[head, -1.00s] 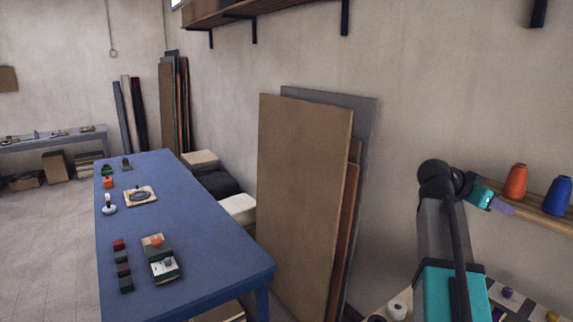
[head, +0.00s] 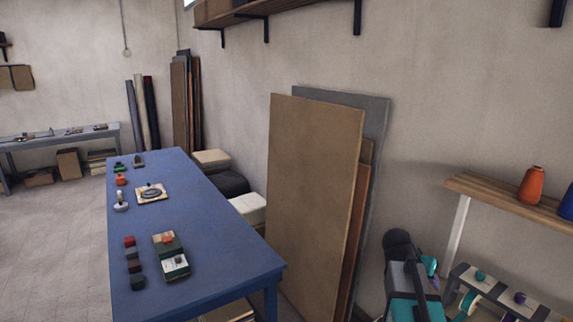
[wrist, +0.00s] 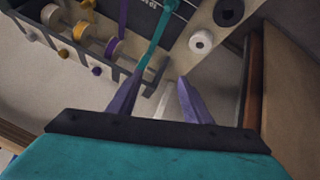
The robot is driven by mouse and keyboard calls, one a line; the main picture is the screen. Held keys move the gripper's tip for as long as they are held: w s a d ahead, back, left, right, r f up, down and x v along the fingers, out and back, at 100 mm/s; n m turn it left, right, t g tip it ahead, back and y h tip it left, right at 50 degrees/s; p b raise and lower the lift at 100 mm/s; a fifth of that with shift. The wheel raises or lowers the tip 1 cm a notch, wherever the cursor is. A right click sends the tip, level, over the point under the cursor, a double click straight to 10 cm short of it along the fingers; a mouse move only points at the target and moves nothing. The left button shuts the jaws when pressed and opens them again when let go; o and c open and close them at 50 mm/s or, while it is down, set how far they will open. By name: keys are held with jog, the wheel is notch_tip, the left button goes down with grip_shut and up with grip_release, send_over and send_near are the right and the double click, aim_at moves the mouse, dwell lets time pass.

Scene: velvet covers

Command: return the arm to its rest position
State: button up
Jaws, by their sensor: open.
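My arm (head: 402,275) is folded low at the bottom right of the head view, in front of the wall near the leaning boards. My gripper (head: 434,280) shows there only as a small teal and purple part, mostly behind the arm. In the wrist view my gripper (wrist: 158,88) has its two purple fingers apart. No object is held between them. A teal ribbon and a purple ribbon of a rack show beyond the left finger.
The spool rack (head: 490,295) stands close right of my arm; it also fills the wrist view's upper left (wrist: 85,45). A wooden shelf (head: 480,192) holds an orange vase (head: 531,186). Leaning boards (head: 315,190) stand left of my arm. A blue table (head: 215,245) stands further left.

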jog(key=s+a+f+n+g+y, duration=0.2)
jog(key=s+a+f+n+y, duration=0.35)
jog(key=a+f, duration=0.8)
jog(key=s+a+f+n+g+y, duration=0.1)
jog(key=s+a+f+n+y, duration=0.15)
jog(key=s+a+f, duration=0.85)
jog(key=s+f+g+b, duration=0.2)
jog(key=s+f+b, duration=0.5)
jog(key=f, duration=0.8)
jog(key=s+f+g+b, duration=0.1)
jog(key=s+f+b, duration=0.7)
jog(key=f, duration=0.8)
jog(key=s+f+g+b, duration=0.2)
jog(key=s+f+b, duration=0.5)
jog(key=f, duration=0.9)
jog(key=b, duration=0.3)
jog(key=shift+s+a+f+g+h, duration=0.15)
jog(key=shift+a+g+h, duration=0.15)
jog(key=shift+a+h, duration=0.1)
